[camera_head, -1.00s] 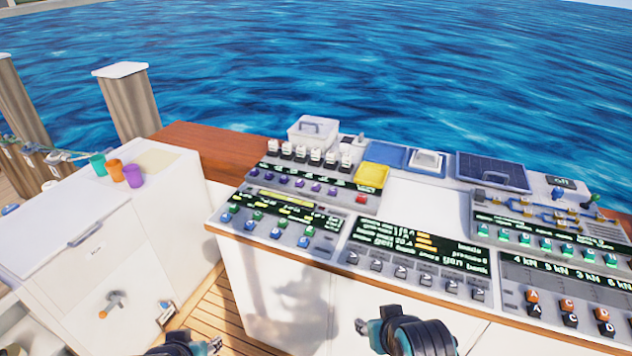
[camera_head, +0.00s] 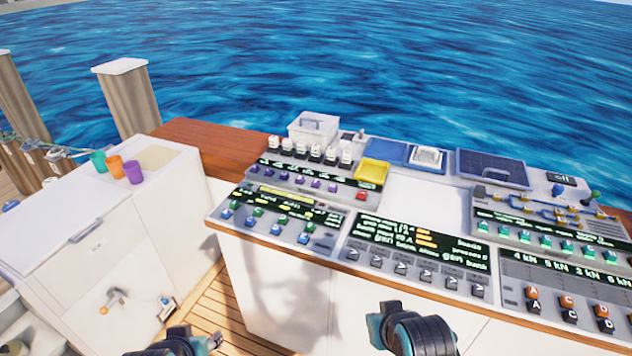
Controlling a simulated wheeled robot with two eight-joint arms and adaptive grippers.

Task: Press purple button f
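A row of purple buttons (camera_head: 299,182) sits on the upper left panel (camera_head: 342,192) of the console, below a row of white-topped switches (camera_head: 301,150). The letters on the purple buttons are too small to read, so I cannot tell which one is f. My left gripper (camera_head: 205,341) is at the bottom edge, over the deck in front of the console and well apart from the buttons. My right gripper (camera_head: 378,322) is low in front of the console's white face, below the buttons and apart from them. I cannot make out the fingers of either gripper clearly.
A lower panel (camera_head: 329,242) with blue and green buttons lies nearer me. A yellow tray (camera_head: 372,172) and a red button (camera_head: 362,196) are to the right of the purple row. A white cabinet (camera_head: 60,235) with green, orange and purple cups (camera_head: 134,172) stands left.

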